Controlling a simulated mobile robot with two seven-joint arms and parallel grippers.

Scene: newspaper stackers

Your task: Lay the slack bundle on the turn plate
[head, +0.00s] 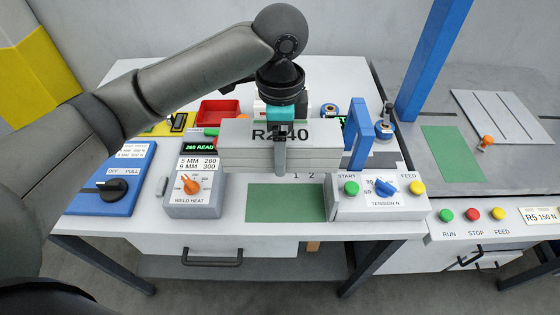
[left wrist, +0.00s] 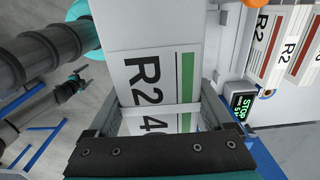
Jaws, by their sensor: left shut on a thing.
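A grey-white bundle (head: 240,157) of stacked sheets, its top label reading R2 40 partly covered, is in my left gripper (head: 280,165). The gripper comes from above, with one finger down the bundle's front face. The bundle seems held above the table behind a green mat (head: 285,203). In the left wrist view the bundle (left wrist: 150,30) lies between the two fingers of the left gripper (left wrist: 155,118); its label has a green stripe. A light grey plate with dark lines (head: 500,115) lies on the right-hand table; I cannot tell whether it is the turn plate. My right gripper is not in view.
A weld heat box (head: 193,195) and a tension box (head: 378,196) flank the green mat. A blue upright bracket (head: 360,132) stands right of the bundle. A red tray (head: 217,112) is behind. A blue post (head: 432,60) and another green mat (head: 453,153) are at right.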

